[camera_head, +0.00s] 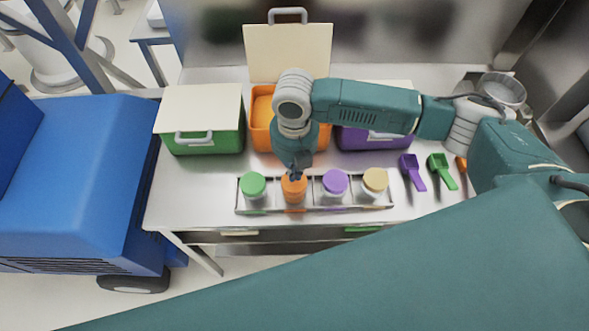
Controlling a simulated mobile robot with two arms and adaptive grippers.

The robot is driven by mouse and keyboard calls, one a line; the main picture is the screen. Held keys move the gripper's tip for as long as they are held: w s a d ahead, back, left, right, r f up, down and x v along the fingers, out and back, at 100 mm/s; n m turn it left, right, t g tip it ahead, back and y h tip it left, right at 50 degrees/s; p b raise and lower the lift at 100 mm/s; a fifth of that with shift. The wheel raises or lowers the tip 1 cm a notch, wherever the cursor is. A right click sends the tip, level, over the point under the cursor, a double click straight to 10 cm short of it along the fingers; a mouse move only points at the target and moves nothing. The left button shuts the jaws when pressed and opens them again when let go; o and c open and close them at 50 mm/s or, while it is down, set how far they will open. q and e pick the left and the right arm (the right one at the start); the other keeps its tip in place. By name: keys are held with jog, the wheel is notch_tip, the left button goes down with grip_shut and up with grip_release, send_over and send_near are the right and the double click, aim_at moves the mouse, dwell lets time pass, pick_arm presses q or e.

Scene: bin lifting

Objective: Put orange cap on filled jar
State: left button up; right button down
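The orange cap (293,187) is in the second place from the left of the metal rack (322,209), on or right above an orange-looking jar (294,199). How the cap sits on the jar is too small to tell. My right gripper (295,176) points down from above at the orange cap, its dark fingers at the cap's top. The fingers are small and partly hidden by my wrist, so I cannot tell whether they grip the cap. My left gripper is not in view.
The rack also holds jars with green (253,184), purple (335,183) and tan (375,180) caps. Behind stand a closed green bin (205,138), an open orange bin (259,133) and a purple bin (365,139). Purple (411,166), green (441,167) and orange scoops lie right.

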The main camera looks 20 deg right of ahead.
jog(key=shift+f+b, duration=0.4)
jog(key=shift+f, duration=0.55)
jog(key=shift+r, duration=0.1)
notch_tip(320, 180, up, 2)
jog(key=p, duration=0.3)
jog(key=shift+r, duration=2.4)
